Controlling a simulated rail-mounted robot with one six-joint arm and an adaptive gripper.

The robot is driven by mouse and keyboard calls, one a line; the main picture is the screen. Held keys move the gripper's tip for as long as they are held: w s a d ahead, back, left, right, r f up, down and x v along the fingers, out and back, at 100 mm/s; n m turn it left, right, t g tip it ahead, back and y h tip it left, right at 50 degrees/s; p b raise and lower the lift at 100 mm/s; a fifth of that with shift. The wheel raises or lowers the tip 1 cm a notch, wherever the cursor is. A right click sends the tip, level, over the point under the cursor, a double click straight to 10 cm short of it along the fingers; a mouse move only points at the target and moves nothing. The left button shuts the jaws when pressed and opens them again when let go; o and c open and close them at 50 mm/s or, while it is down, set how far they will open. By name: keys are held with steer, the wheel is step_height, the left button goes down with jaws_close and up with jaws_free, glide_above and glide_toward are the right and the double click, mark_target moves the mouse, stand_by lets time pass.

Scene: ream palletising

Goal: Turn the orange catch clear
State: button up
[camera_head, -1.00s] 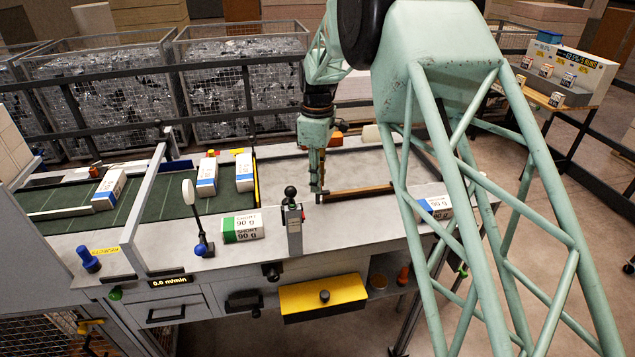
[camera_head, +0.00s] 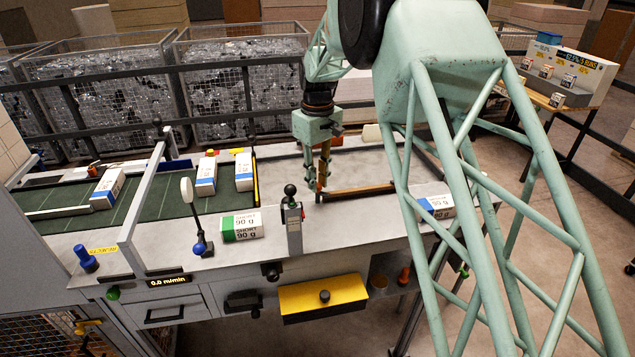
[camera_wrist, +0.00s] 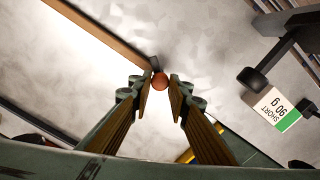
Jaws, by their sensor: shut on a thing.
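The orange catch (camera_wrist: 160,81) shows in the wrist view as a small round orange knob between my fingertips. My gripper (camera_wrist: 161,90) is shut on it, with one finger on each side. A brown bar (camera_wrist: 112,36) ends right beside the catch. In the head view my gripper (camera_head: 321,190) points straight down at the left end of the same brown bar (camera_head: 360,190), on the grey table.
A black-knobbed lever post (camera_head: 293,228) stands just in front of my gripper. A green-ended ream (camera_head: 242,227) lies left of it and a blue-ended ream (camera_head: 437,206) lies to the right. A white paddle on a stand (camera_head: 194,215) is further left.

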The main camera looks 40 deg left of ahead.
mark_target(319, 185)
steer(key=m, duration=0.5)
steer(key=shift+m+b, duration=0.45)
steer(key=shift+m, duration=2.55)
steer(key=o, duration=0.8)
steer(key=shift+o, duration=0.2)
steer(key=shift+r, duration=0.15)
step_height(319, 185, up, 12)
steer(key=shift+w+d, duration=0.1)
steer(key=shift+d, duration=0.05)
